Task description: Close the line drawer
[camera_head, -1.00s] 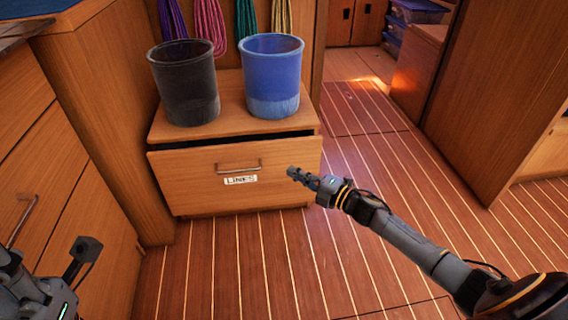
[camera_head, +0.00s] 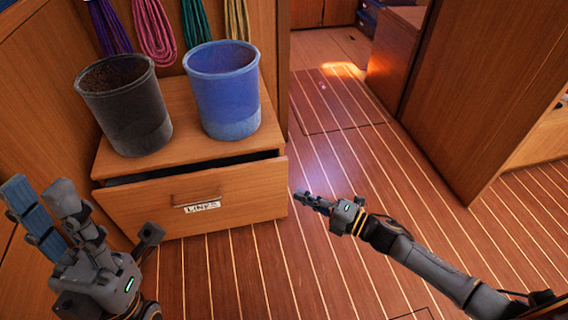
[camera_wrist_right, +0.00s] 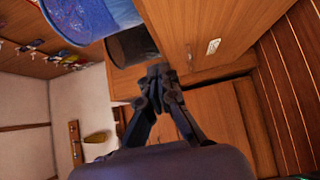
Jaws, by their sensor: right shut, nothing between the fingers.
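The line drawer (camera_head: 245,195) sits in a low wooden cabinet, with a bar handle (camera_head: 196,197) and a white "LINES" label (camera_head: 202,208). It stands partly open, with a dark gap above its front. In the right wrist view the drawer front (camera_wrist_right: 235,25) shows sideways, with its label (camera_wrist_right: 213,46). My right gripper (camera_head: 302,195) is shut and empty, just right of the drawer front; whether it touches is unclear. Its fingertips also show in the wrist view (camera_wrist_right: 158,71).
A black bucket (camera_head: 126,108) and a blue bucket (camera_head: 224,95) stand on the cabinet top (camera_head: 185,150). Coiled lines (camera_head: 155,30) hang behind. The striped wooden floor (camera_head: 340,150) to the right is clear. A tall wooden panel (camera_head: 475,90) stands further right.

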